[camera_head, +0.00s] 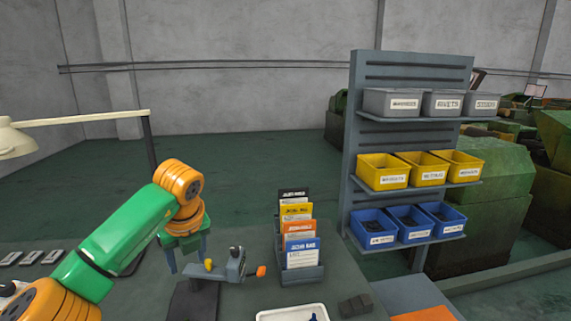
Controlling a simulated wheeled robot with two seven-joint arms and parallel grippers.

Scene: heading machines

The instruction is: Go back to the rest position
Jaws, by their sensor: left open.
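My left arm, green and orange, reaches in from the left over the grey bench (345,282). My left gripper (188,262) points down with its two fingers apart and nothing visible between them. It hangs just left of a small grey bench device (237,266) with a yellow knob and an orange-tipped handle. I cannot tell whether the fingers touch it. My right gripper is not in view.
A card rack (300,274) stands right of the device. A white tray (264,317) and dark blocks (356,305) lie near the front. A shelf rack (352,120) holds grey, yellow and blue bins. A lamp (14,140) overhangs the left.

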